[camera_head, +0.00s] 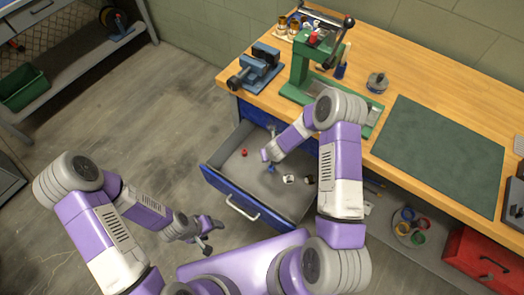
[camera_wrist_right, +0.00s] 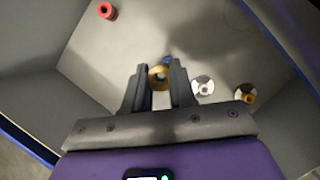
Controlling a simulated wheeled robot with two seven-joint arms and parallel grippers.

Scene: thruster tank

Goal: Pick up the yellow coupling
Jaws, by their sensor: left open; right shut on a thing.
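The yellow coupling (camera_wrist_right: 160,77), a ring-like piece, shows in the right wrist view between the two dark fingers of my right gripper (camera_wrist_right: 160,86). The gripper is shut on it, inside the open blue drawer (camera_head: 248,207). I cannot tell whether the coupling touches the drawer floor. In the head view, the right gripper (camera_head: 268,158) reaches down into the drawer and the coupling is not clear there. My left gripper (camera_head: 207,233) is open and empty, in front of the drawer and outside it.
The drawer also holds a red piece (camera_wrist_right: 106,11), a white ring (camera_wrist_right: 203,86), a yellow-and-white piece (camera_wrist_right: 245,94) and a small blue piece (camera_wrist_right: 168,60). Above is the wooden bench (camera_head: 375,85) with a green press (camera_head: 302,70), a blue vise (camera_head: 258,66) and a dark mat (camera_head: 440,152).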

